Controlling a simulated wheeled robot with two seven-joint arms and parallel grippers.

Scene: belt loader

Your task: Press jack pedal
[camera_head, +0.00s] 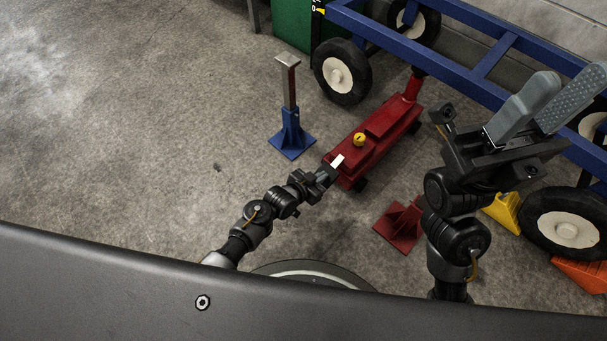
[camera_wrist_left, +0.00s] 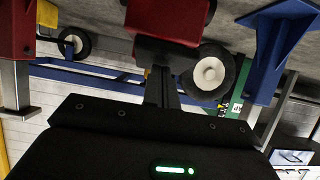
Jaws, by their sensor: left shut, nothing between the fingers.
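The red jack (camera_head: 381,137) lies on the floor in the head view, running from the cart frame toward me. A round yellow part (camera_head: 359,139) sits on top of it; I cannot tell whether this is the pedal. My left gripper (camera_head: 337,161) is shut and empty, its pale fingertips over the jack's near end. Contact cannot be told. In the left wrist view the shut fingers (camera_wrist_left: 161,86) point toward the jack's red body (camera_wrist_left: 170,20). My right gripper (camera_head: 556,103) is raised at the right, its two grey fingers apart with nothing between them.
A blue stand (camera_head: 291,141) is left of the jack, and a red stand (camera_head: 400,222) is right of it. The blue cart frame (camera_head: 458,76) with black-tyred wheels (camera_head: 341,72) spans the back. Yellow (camera_head: 503,211) and orange chocks (camera_head: 583,275) lie right. Left floor is clear.

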